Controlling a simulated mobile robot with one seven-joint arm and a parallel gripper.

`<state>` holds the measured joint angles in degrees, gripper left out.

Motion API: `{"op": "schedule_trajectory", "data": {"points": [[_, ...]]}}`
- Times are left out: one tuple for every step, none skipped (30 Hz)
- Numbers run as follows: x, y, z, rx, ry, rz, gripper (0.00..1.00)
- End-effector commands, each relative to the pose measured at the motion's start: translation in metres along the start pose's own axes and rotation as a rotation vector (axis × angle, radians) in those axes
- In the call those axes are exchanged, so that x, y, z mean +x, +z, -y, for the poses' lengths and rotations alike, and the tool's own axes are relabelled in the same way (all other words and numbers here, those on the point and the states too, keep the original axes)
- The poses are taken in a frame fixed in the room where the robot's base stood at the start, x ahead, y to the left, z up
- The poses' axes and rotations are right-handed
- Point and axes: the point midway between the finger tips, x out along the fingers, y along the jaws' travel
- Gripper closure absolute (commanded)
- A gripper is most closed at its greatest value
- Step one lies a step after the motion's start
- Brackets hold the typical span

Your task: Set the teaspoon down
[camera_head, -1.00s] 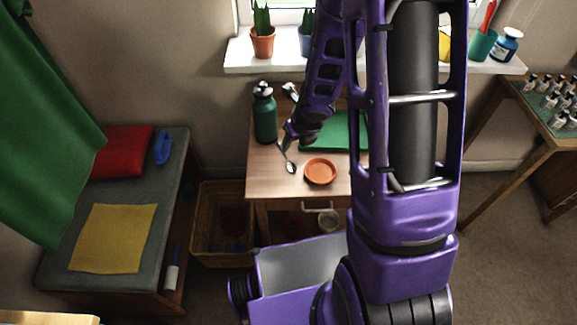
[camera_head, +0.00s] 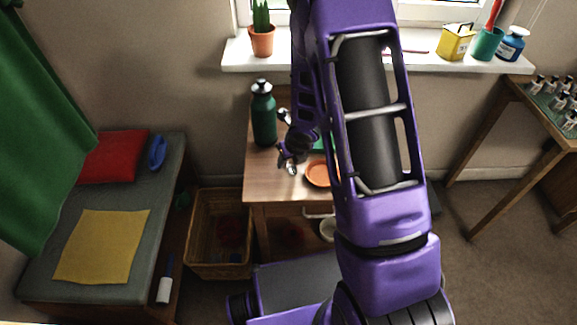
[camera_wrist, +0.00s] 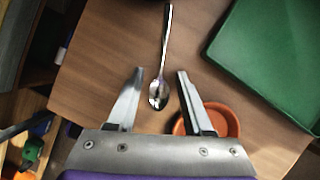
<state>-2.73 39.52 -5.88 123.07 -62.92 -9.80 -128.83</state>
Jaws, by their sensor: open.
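The teaspoon (camera_wrist: 165,60) lies on the wooden table (camera_wrist: 110,45) in the wrist view, its bowl (camera_wrist: 158,95) toward me and its handle pointing away. My gripper (camera_wrist: 160,73) is open, with one finger on each side of the spoon's bowl and a gap on both sides. In the head view my gripper (camera_head: 287,163) is low over the table near its front left part. The spoon is mostly hidden there by the gripper.
An orange saucer (camera_head: 318,174) sits just right of my gripper, close to the right finger. A green mat (camera_wrist: 275,50) lies at the back right. A green bottle (camera_head: 263,118) stands at the table's left. A wicker basket (camera_head: 218,268) is on the floor.

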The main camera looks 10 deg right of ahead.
Motion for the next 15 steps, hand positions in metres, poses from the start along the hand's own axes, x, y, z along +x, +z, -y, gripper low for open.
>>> {"op": "schedule_trajectory", "data": {"points": [[-0.0005,0.0004,0.0001,0.000,0.000,0.000,0.49],[-0.0007,0.0005,0.0001,0.000,0.000,0.001,0.49],[-0.0007,0.0004,0.0001,0.000,0.000,0.001,0.49],[-0.0007,0.0004,0.0001,0.000,0.000,0.001,0.49],[-0.0008,0.0004,0.0001,0.000,0.000,0.001,0.53],[-0.0008,0.0004,0.0001,0.000,0.000,0.001,0.60],[-0.0008,0.0003,0.0000,0.000,0.000,0.000,0.65],[-0.0008,0.0003,0.0001,0.000,0.000,0.000,0.71],[-0.0008,0.0003,0.0001,0.000,0.000,0.000,0.78],[-0.0009,0.0003,0.0001,0.000,0.000,0.000,0.83],[-0.0009,0.0003,0.0001,0.000,0.000,0.000,0.89],[-0.0009,0.0003,0.0001,0.000,0.000,0.000,0.96],[-0.0009,0.0003,0.0001,0.000,0.000,0.000,1.00],[-0.0009,0.0002,0.0000,0.000,0.000,0.000,1.00],[-0.0009,0.0002,0.0000,0.000,0.000,0.000,1.00]]}}
